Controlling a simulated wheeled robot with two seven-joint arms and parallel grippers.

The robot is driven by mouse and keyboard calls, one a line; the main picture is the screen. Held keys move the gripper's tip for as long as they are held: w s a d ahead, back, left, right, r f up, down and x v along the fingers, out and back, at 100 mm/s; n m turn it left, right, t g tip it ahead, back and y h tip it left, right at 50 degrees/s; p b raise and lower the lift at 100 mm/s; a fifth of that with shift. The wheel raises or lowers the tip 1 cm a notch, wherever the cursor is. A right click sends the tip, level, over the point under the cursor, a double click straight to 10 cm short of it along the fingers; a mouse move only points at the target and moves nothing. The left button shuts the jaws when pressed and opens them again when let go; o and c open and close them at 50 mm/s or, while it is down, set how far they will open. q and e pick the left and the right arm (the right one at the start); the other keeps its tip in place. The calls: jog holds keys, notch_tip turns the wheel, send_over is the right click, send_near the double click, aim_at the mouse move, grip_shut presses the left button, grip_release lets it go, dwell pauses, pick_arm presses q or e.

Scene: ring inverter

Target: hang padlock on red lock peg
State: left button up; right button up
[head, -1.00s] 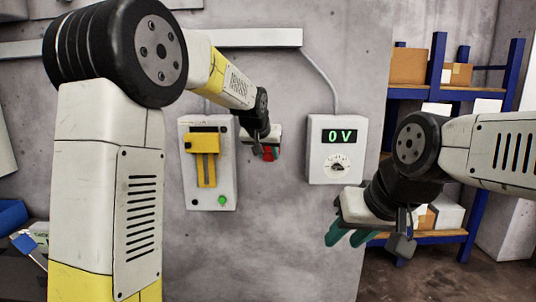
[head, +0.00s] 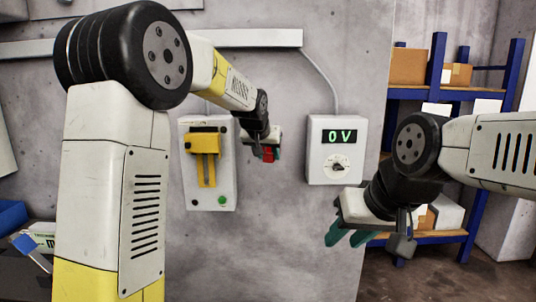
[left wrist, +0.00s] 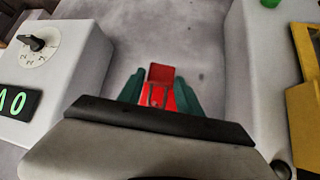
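My left gripper (head: 267,155) is in front of the wall, just right of the isolator box. Its teal fingers are shut on a red padlock (head: 269,153). In the left wrist view the padlock (left wrist: 160,88) stands between the two fingers (left wrist: 160,97). The box (head: 226,165) carries a yellow handle (head: 205,165) and a green button (head: 222,201). I cannot make out a red lock peg in either view; the left wrist and forearm cover part of the box's right side. My right gripper (head: 350,236) hangs empty at lower right, its teal fingers apart.
A meter (head: 336,170) reading 0 V, with a dial (head: 337,165), is on the wall right of the left gripper. Wall between box and meter is bare. A blue shelf (head: 436,75) with boxes stands behind my right arm. A grey conduit (head: 250,38) runs above.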

pick_arm(q)
jog(key=shift+o, duration=1.2)
jog(key=v, duration=0.7)
jog(key=s+a+f+n+g, duration=0.1)
jog(key=s+a, duration=0.4)
jog(key=s, duration=0.3)
jog(key=s+a+f+n, duration=0.1)
jog(key=s+a, duration=0.4)
jog(key=s, duration=0.3)
jog(key=s+a+f, duration=0.1)
jog(key=s+f, duration=0.1)
jog(key=s, duration=0.3)
jog(key=s+f+g, duration=0.1)
jog(key=s+f, duration=0.2)
jog(key=s, duration=0.3)
jog(key=s+a+f, duration=0.1)
jog(key=s+f, duration=0.1)
jog(key=s, duration=0.4)
jog(key=shift+a+f, duration=0.3)
jog(key=shift+a, duration=0.05)
